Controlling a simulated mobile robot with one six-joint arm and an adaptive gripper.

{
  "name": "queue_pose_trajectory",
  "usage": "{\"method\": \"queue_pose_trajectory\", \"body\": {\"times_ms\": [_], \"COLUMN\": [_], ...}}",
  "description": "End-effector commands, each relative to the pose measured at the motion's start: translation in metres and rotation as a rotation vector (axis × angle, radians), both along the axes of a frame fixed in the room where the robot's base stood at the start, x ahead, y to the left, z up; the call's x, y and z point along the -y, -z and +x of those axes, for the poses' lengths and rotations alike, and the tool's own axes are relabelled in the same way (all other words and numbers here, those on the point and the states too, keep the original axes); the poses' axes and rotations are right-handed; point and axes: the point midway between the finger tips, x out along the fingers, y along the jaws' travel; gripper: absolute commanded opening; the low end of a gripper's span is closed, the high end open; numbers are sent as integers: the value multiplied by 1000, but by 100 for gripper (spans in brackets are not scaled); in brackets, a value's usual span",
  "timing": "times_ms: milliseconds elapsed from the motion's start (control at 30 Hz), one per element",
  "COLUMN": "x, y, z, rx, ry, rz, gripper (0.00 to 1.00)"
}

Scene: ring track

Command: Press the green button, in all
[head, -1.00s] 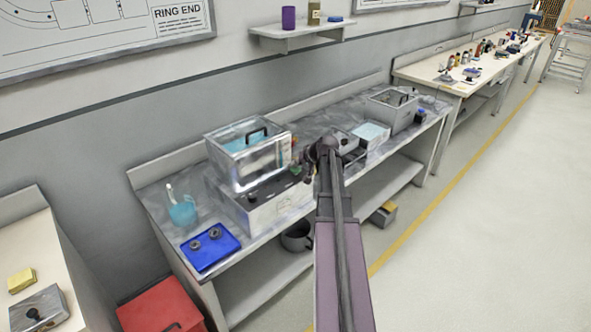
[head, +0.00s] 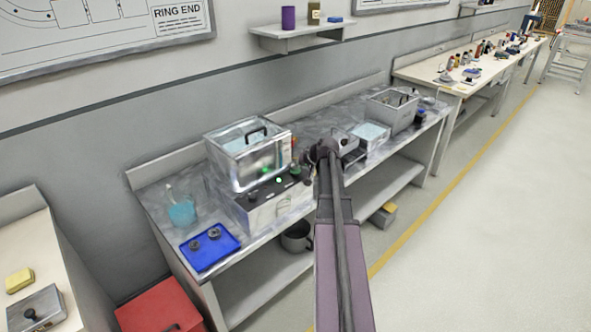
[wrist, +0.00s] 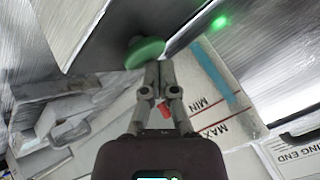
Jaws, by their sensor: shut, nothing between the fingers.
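The green button (wrist: 145,52) is a round domed cap just beyond my fingertips in the wrist view. It also shows small in the head view (head: 295,171), on the front box of the bath unit (head: 268,207). My gripper (wrist: 159,66) is shut and empty, its fingertips at the button's lower right edge. I cannot tell whether they touch it. In the head view my gripper (head: 308,160) is beside the button, partly hidden by my arm. A small green light (head: 279,180) glows on the box, and a green glow shows in the wrist view (wrist: 220,22).
A lidded clear tank (head: 248,155) stands on the unit. A blue tray (head: 210,258) with two rings and a beaker (head: 182,214) are to the left. A light-blue-topped container (head: 371,133) and a grey bin (head: 392,112) are to the right.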

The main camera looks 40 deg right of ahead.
Motion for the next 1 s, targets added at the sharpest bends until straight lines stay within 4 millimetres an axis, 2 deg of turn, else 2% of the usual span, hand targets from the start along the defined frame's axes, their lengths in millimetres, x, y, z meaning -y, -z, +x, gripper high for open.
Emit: {"method": "queue_pose_trajectory", "body": {"times_ms": [700,1000], "x": [0,0], "y": [4,-3], "z": [0,0], "rx": [-1,-1], "ry": [-1,-1], "rz": [0,0], "gripper": [0,0]}}
